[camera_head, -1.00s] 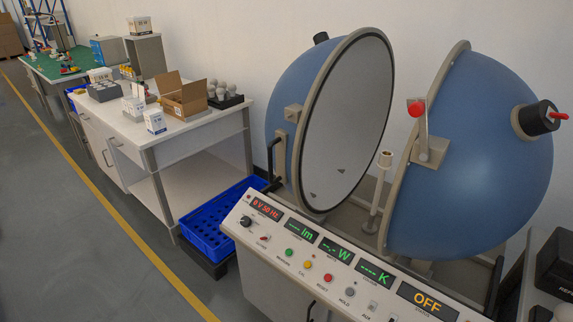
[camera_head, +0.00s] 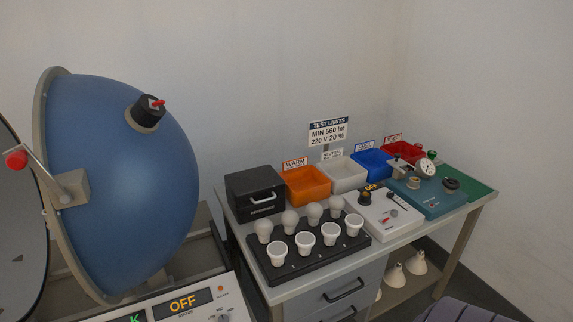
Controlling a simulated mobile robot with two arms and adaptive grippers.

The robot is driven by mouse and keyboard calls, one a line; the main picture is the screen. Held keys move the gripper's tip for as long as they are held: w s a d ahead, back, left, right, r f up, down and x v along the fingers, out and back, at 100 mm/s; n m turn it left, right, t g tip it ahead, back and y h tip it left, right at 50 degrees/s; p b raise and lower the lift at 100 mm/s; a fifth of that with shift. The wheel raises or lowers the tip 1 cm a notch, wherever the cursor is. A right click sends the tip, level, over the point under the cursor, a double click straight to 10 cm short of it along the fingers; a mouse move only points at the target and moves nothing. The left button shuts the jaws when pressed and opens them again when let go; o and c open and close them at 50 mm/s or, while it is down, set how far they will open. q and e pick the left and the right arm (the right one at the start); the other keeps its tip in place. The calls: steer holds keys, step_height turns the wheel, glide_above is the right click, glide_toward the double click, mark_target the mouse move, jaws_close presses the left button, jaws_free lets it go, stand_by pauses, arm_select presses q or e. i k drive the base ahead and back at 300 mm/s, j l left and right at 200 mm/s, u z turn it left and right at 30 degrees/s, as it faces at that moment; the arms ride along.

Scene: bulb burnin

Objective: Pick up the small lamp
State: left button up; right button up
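A black tray (camera_head: 318,268) on the bench holds two rows of lamps. The back row has round frosted bulbs, such as the bulb at its left end (camera_head: 264,229). The front row has white flat-topped, cup-shaped lamps, such as the leftmost one (camera_head: 277,254). I cannot tell which of these is the small lamp. Larger cone-shaped white lamps (camera_head: 416,263) stand on the shelf below the bench. Neither of my grippers shows in the view.
The bench (camera_head: 398,243) also holds a black box (camera_head: 254,194), an orange bin (camera_head: 307,186), a white bin (camera_head: 344,175), blue and red bins, a white tester (camera_head: 385,217) and a teal gauge unit (camera_head: 429,198). The blue sphere half (camera_head: 125,190) stands at the left.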

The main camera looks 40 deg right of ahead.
mark_target(304, 241)
steer(key=z, duration=1.5)
